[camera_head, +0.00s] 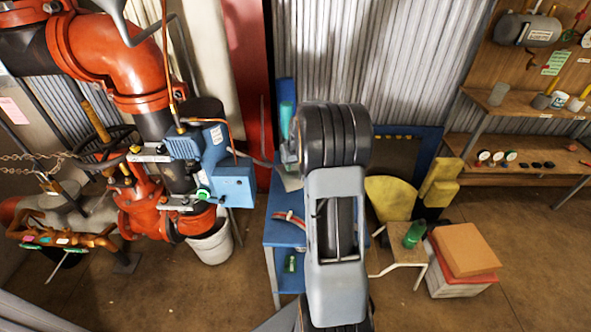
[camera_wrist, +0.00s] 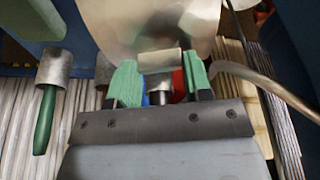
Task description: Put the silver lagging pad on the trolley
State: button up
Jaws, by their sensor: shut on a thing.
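In the wrist view my gripper (camera_wrist: 160,80) has its two green-tipped fingers closed about a small pale tab. The tab is on the near edge of a large, shiny, silver-beige curved piece (camera_wrist: 155,22), which looks like the silver lagging pad. Its far part runs out of the picture. In the head view my arm stands in the middle and hides the gripper and most of what it holds. A blue trolley with a lower shelf (camera_head: 284,238) stands behind and left of my arm; part of its top is hidden.
Red pipework with a blue actuator box (camera_head: 235,184) and a bucket (camera_head: 212,243) stand left. On the right are a small stool (camera_head: 399,256), a box with orange and red pads (camera_head: 469,248) and wall shelves (camera_head: 513,108). A green-handled tool (camera_wrist: 45,120) hangs left in the wrist view.

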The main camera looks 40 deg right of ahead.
aim_at(296, 167)
jog(key=shift+w+d+f, duration=0.45)
jog(key=shift+f, duration=0.25)
notch_tip(296, 167, down, 3)
jog(key=shift+f, duration=0.15)
jog(key=o, duration=1)
jog(key=shift+w, duration=0.1)
